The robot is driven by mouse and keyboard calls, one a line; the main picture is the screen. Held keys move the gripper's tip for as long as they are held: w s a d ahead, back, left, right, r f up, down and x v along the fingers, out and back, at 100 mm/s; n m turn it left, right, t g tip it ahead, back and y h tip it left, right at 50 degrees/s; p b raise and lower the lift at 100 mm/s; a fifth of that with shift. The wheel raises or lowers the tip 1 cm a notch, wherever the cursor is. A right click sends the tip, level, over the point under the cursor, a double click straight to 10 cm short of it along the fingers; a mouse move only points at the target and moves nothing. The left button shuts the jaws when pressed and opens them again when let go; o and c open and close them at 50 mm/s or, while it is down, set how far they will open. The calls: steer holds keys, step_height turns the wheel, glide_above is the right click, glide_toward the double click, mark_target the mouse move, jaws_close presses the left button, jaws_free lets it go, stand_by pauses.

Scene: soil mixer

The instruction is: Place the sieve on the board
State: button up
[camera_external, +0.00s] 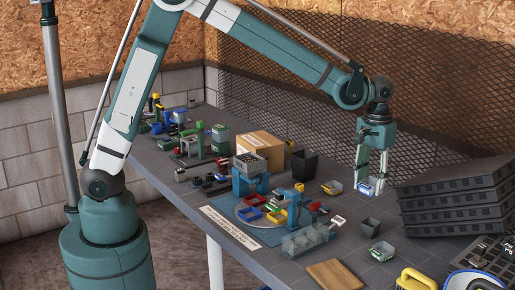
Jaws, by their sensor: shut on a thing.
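My gripper (370,180) points down above the right part of the table and is shut on a small pale, blue-edged piece (369,189), which looks like the sieve. Its mesh is too small to make out, and the fingers cover part of it. The piece appears held above the table, but its exact height cannot be told. The wooden board (335,275) lies flat at the table's front edge, in front of and left of my gripper, with nothing on it.
A clear box rack (308,239) stands just behind the board. Black crates (455,205) are stacked at right. A yellow-handled item (416,279) lies at the front.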

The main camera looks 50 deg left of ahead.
steer(key=s+d, duration=0.4)
steer(key=s, duration=1.2)
glide_above(336, 275)
step_height(336, 275, down, 12)
steer(key=shift+w+a, duration=0.1)
steer(key=shift+f+b, duration=0.3)
steer(key=shift+f, duration=2.7)
steer(key=shift+f+b, duration=0.35)
steer(key=shift+f, duration=1.55)
steer(key=shift+f, duration=0.15)
